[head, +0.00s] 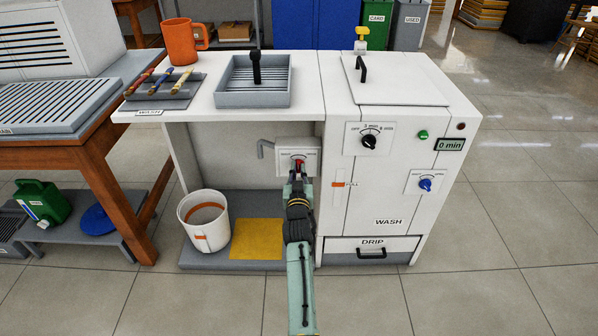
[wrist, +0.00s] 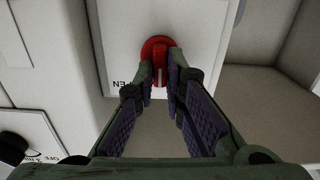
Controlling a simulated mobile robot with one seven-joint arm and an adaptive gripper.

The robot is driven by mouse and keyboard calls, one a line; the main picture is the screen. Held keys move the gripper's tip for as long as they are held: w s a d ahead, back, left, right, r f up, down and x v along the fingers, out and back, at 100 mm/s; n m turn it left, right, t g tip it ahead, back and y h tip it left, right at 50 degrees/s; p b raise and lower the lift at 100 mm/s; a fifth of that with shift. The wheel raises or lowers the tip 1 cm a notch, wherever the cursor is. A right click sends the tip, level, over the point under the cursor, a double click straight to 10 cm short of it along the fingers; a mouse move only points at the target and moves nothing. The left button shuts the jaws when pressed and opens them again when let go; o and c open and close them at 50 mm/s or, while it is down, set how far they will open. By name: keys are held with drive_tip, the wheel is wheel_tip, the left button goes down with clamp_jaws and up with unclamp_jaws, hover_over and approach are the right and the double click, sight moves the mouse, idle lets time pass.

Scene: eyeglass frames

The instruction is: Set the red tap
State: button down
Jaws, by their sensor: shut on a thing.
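The red tap (wrist: 156,49) is a round red knob with a raised bar, set on a white plate (wrist: 200,25) with dark lettering, part of it hidden. In the head view the red tap (head: 299,163) sits on the plate under the counter, left of the wash cabinet, mostly covered by my gripper (head: 298,176). In the wrist view my gripper (wrist: 160,78) has its fingertips on either side of the tap's bar, shut on it. The tap's exact setting is too small to read.
A grey spout (head: 264,148) sticks out left of the plate. A white bucket (head: 203,220) and a yellow mat (head: 257,239) are on the low shelf. The wash cabinet (head: 352,215) with a black dial (head: 369,141) and blue knob (head: 426,185) stands close on the right.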

drive_tip(key=shift+a+f+n+p, duration=0.15)
drive_tip(key=shift+n+p, duration=0.35)
drive_tip(key=shift+n, duration=1.6)
drive_tip(key=shift+a+n+p, duration=0.1)
drive_tip(key=shift+n+p, duration=0.4)
drive_tip(key=shift+n, duration=1.6)
drive_tip(key=c, duration=1.7)
unclamp_jaws()
drive_tip(key=shift+o, duration=0.2)
drive_tip(key=s, duration=1.2)
